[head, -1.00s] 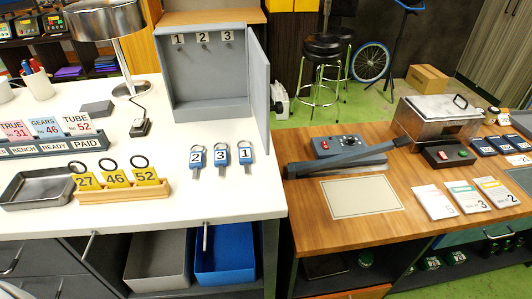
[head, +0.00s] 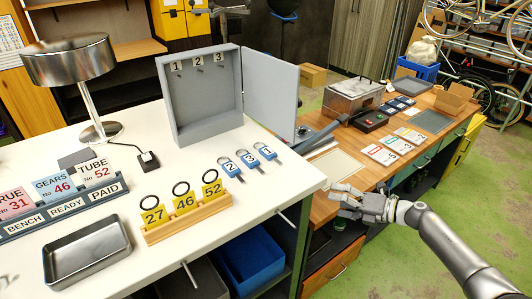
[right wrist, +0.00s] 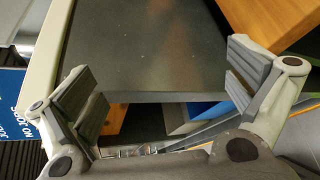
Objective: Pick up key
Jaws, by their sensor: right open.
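Three blue key tags lie in a row on the white tabletop: tag 2 (head: 229,167), tag 3 (head: 248,159) and tag 1 (head: 266,151). Each has a metal ring at its upper end. The open grey key cabinet (head: 182,135) stands behind them, with hooks under labels 1, 2 and 3. My right gripper (head: 342,198) is open, to the right of the tags and beyond the white table's right edge. In the right wrist view its fingers (right wrist: 168,92) are spread with nothing between them. My left gripper is not in view.
A wooden holder (head: 188,219) with yellow tags and a metal tray (head: 86,252) sit nearer the front. A lamp (head: 95,95) stands at left. The cabinet door (head: 271,92) is swung out to the right. The wooden bench (head: 325,207) lies beyond the table edge.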

